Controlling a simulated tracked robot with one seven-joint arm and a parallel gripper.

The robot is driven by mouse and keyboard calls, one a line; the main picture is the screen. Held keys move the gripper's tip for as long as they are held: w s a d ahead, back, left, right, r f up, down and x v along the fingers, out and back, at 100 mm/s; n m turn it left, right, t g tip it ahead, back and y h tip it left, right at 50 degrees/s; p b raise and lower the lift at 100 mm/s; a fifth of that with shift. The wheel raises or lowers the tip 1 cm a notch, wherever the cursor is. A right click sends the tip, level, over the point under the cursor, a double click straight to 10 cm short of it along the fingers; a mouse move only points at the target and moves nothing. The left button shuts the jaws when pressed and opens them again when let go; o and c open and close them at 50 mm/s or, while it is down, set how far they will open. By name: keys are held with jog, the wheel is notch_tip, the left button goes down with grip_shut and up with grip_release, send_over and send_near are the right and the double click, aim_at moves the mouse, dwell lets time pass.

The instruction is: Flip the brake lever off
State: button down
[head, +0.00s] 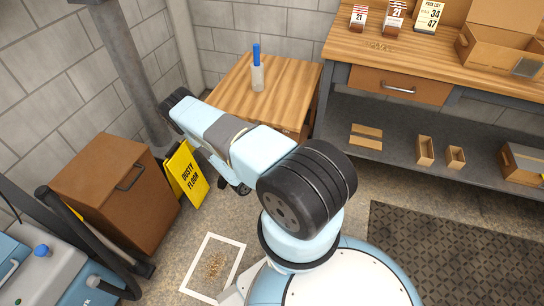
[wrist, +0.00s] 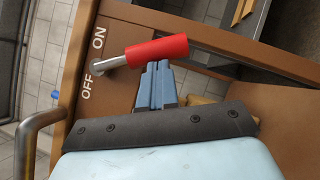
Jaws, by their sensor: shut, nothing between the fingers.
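The brake lever (wrist: 158,51) has a red grip on a metal stem and shows in the wrist view. It is mounted on a brown panel (wrist: 125,18) with the words ON and OFF beside its base. The stem meets the panel between the two words, and the grip points right in the picture. I cannot tell which setting it is in. My gripper (wrist: 157,66) is shut and empty, with its blue fingertips right at the underside of the red grip; whether they touch is unclear. In the head view the lever and my fingertips are hidden or not distinguishable.
A metal bar handle (wrist: 38,122) stands left of my gripper. In the head view, a wooden table (head: 222,88) holds a blue-topped bottle (head: 257,72). A brown cabinet (head: 100,190) and a yellow DUSTY FLOOR sign (head: 187,174) stand left. A white floor frame (head: 238,252) surrounds debris.

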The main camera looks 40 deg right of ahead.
dwell(0.3)
jog(key=w+f+v, duration=0.1)
jog(key=w+v, duration=0.1)
jog(key=v, duration=1.1)
jog(key=shift+w+d+f, duration=0.15)
jog(key=shift+w+f, duration=0.05)
jog(key=shift+f, duration=0.15)
